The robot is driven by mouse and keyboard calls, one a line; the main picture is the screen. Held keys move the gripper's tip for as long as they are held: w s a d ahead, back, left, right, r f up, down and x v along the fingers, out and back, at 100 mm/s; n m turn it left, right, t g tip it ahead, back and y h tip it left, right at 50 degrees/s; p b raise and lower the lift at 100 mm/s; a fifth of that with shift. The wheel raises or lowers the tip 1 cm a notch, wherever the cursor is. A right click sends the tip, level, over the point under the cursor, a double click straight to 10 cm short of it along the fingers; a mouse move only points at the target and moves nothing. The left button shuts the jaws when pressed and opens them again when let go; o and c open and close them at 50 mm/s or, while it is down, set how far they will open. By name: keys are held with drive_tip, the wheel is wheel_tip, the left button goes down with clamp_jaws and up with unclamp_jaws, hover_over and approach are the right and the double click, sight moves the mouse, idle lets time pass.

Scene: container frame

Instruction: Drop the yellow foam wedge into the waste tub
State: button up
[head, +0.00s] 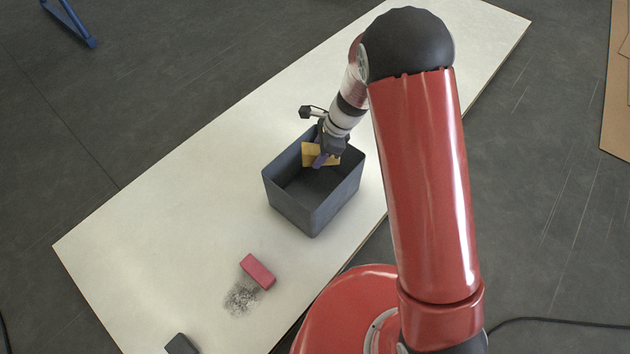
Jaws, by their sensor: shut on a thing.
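The yellow foam wedge (309,152) is held in my gripper (322,158), which is shut on it. The wedge shows over the far part of the open dark grey waste tub (318,217), near its far wall. The fingers partly cover the wedge. I cannot tell from this view how far it is above or below the tub's rim. The part of the tub floor that I can see looks bare.
The tub stands on a long pale board (180,230). A red block (258,271) lies on the board beside a patch of dark crumbs (240,298). A dark grey object (181,344) sits at the near edge. The board's left part is clear.

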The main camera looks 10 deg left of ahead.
wheel_tip(320, 180, down, 5)
drive_tip(key=b, duration=0.3)
drive_tip(key=shift+b, duration=0.3)
drive_tip(key=o, duration=1)
drive_tip(key=shift+o, duration=0.2)
drive_tip(key=shift+p+v, duration=0.85)
drive_tip(key=shift+v, duration=3.1)
